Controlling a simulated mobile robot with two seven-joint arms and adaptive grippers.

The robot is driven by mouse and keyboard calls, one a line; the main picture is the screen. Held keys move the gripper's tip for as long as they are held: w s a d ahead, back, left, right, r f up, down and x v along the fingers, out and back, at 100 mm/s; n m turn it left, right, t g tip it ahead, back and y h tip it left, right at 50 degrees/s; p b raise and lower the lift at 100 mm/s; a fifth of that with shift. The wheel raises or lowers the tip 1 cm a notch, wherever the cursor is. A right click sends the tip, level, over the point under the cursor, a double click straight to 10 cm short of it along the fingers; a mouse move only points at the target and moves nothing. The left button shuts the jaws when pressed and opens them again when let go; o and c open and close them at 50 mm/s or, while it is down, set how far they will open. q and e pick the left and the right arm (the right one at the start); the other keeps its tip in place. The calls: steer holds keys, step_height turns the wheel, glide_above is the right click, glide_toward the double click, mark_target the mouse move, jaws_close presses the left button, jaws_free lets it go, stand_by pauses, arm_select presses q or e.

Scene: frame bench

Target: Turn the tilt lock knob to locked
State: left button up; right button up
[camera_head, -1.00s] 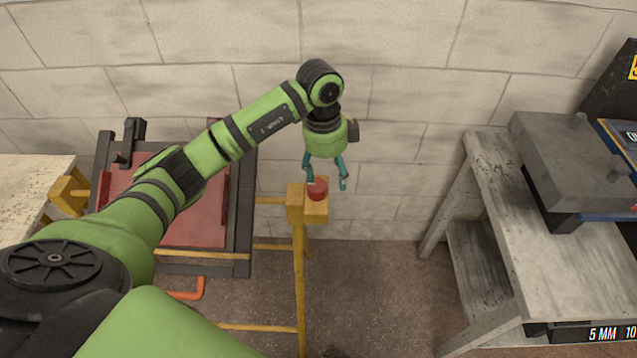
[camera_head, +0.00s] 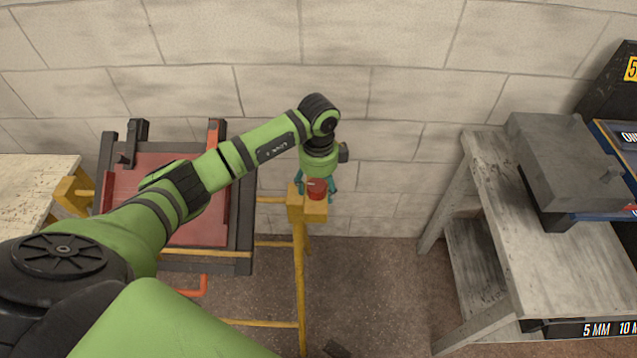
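The red knob (camera_head: 316,189) sits on top of a yellow block (camera_head: 308,211) at the right end of the yellow frame. My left gripper (camera_head: 316,190) points down over the knob, with one teal finger on each side of it. The fingers look spread around the knob; whether they touch it cannot be told. A small light mark shows on the knob's left side. My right gripper is not in view.
A tilting bed with a red panel (camera_head: 205,215) and dark rails hangs in the yellow frame, partly behind my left arm. A grey table (camera_head: 545,255) with a grey box (camera_head: 568,160) stands at right. A pale table (camera_head: 35,190) is at far left. A block wall is behind.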

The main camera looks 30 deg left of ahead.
arm_select(q)
steer(key=c, duration=1)
